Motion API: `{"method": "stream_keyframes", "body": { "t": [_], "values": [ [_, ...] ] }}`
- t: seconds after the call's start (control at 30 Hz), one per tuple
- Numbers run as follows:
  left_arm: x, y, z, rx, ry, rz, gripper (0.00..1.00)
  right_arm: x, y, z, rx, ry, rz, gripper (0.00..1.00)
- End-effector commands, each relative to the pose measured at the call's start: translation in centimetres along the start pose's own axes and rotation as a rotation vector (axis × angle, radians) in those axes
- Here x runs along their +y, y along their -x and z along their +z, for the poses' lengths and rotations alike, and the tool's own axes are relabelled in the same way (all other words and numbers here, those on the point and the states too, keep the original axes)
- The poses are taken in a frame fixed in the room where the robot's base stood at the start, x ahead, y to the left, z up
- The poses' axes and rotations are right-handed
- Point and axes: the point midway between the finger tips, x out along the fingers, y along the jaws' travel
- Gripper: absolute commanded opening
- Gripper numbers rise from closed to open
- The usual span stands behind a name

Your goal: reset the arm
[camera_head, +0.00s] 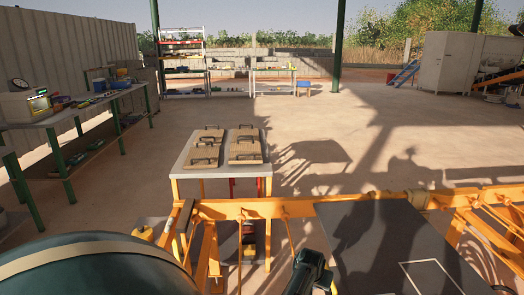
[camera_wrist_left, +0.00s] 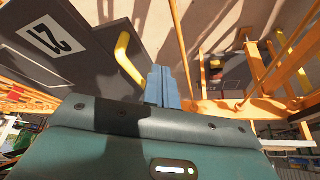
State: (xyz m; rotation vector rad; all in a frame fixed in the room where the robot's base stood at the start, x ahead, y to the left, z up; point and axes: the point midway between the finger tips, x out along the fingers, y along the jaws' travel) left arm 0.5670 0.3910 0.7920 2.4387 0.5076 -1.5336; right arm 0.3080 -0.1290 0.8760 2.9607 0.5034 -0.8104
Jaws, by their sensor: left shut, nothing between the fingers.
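My left gripper (camera_wrist_left: 161,72) shows in the left wrist view as two blue-grey fingers side by side, shut with nothing between them. A curved yellow handle (camera_wrist_left: 127,58) is just left of the fingers in that picture; I cannot tell whether they touch. A dark panel (camera_wrist_left: 75,55) with a white number plate (camera_wrist_left: 49,37) lies to the left of the handle. In the head view a dark green rounded part of mine fills the lower left, and no gripper fingers can be made out. My right gripper is in neither view.
An orange frame (camera_head: 275,208) crosses the near part of the head view, with a dark plate (camera_head: 385,245) at right. A table (camera_head: 180,165) with several wooden boards (camera_head: 246,147) stands beyond it. A long workbench (camera_head: 75,110) stands at left. Open floor lies beyond.

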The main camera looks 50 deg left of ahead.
Motion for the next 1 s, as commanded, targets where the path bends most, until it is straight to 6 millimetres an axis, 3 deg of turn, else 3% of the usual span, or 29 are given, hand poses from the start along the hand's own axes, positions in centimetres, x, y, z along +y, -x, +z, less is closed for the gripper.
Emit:
{"method": "stream_keyframes", "body": {
  "t": [0.27, 0.4, 1.0],
  "values": [
    [0.0, -4.2, 2.0, -0.001, 0.002, 0.001, 0.00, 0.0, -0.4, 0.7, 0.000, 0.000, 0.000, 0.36],
    [0.0, -6.0, 2.8, 0.002, 0.001, 0.001, 0.00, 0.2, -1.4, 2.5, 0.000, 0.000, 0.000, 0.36],
    [0.8, -6.3, 2.5, 0.002, 0.001, 0.001, 0.00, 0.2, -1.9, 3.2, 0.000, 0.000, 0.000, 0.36]
  ]
}}
